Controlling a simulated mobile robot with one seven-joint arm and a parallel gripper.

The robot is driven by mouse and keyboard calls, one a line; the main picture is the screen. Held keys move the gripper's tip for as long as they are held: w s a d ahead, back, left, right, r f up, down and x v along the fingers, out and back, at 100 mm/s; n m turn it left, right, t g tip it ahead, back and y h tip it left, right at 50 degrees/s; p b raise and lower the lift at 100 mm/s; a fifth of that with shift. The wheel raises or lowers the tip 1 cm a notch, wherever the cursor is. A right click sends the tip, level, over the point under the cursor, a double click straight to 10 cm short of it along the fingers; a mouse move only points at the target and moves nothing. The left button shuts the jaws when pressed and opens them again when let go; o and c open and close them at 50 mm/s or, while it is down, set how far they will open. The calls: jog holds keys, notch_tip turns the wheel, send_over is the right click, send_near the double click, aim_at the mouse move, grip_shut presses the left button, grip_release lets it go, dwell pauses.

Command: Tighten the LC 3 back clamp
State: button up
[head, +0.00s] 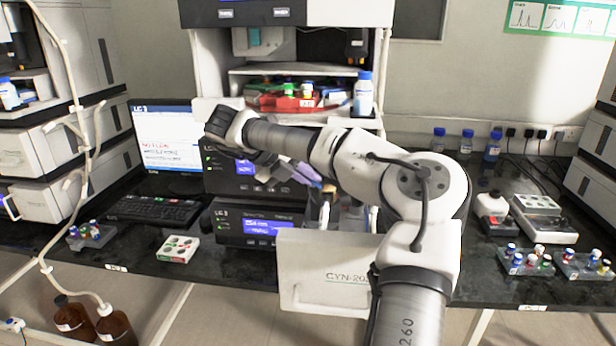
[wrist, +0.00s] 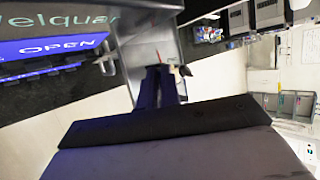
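The LC 3 stack stands in the middle of the head view, its lower module (head: 262,225) labelled LC 3 with a lit blue display. My arm reaches across the front of it. My gripper is mostly hidden behind the arm there. In the wrist view its two dark fingers (wrist: 160,85) point into a grey, walled space (wrist: 143,30), with a thin red mark beyond them. A blue display reading OPEN (wrist: 55,47) is at upper left. I cannot make out the back clamp, nor whether the fingers touch anything.
A white panel (head: 325,285) marked CYN juts out in front of the stack, partly behind my arm. The LC 3 monitor (head: 168,142) and keyboard (head: 155,209) are to the left. Vial racks (head: 527,259) stand at the right. Brown bottles (head: 72,318) stand at lower left.

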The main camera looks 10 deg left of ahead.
jog(key=o, duration=0.4)
jog(key=p+v, duration=0.8)
jog(key=v, duration=0.5)
jog(key=shift+s+a+r, duration=0.2)
jog(key=shift+a, duration=0.1)
